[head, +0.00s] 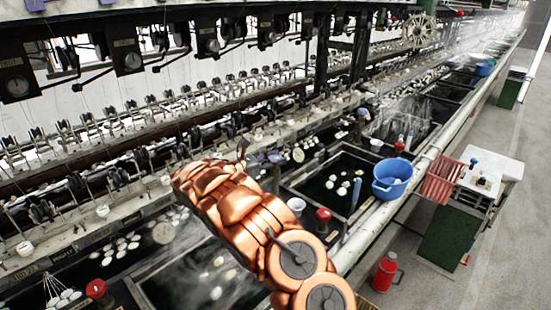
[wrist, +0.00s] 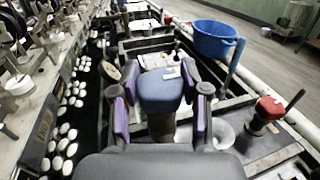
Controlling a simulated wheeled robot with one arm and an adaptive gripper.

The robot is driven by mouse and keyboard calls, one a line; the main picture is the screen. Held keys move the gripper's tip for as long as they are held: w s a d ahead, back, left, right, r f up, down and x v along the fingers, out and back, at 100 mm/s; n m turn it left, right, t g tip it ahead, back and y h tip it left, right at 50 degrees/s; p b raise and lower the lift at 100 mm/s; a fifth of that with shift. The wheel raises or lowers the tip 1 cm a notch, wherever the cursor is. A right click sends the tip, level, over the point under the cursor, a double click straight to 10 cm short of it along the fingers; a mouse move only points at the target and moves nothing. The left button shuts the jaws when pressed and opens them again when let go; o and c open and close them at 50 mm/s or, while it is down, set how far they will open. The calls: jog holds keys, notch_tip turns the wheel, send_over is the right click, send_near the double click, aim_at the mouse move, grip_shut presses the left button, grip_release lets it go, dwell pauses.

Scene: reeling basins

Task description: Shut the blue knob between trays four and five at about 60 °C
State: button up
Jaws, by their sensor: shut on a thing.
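The blue knob (wrist: 162,88) stands in the middle of the wrist view, with a rounded, faceted top. My gripper (wrist: 160,108) has its purple-padded fingers on the left and right sides of this knob and is shut on it. The knob's lower part is partly hidden by the gripper. The trays' numbers cannot be made out.
A blue tub (head: 392,180) sits on the basin edge. White cocoons (wrist: 66,130) float at left. A red flask (head: 385,272) stands on the floor, right.

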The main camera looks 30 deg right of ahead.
jog(key=o, duration=1.2)
jog(key=shift+c, duration=0.2)
jog(key=a, duration=1.2)
jog(key=shift+w, duration=0.3)
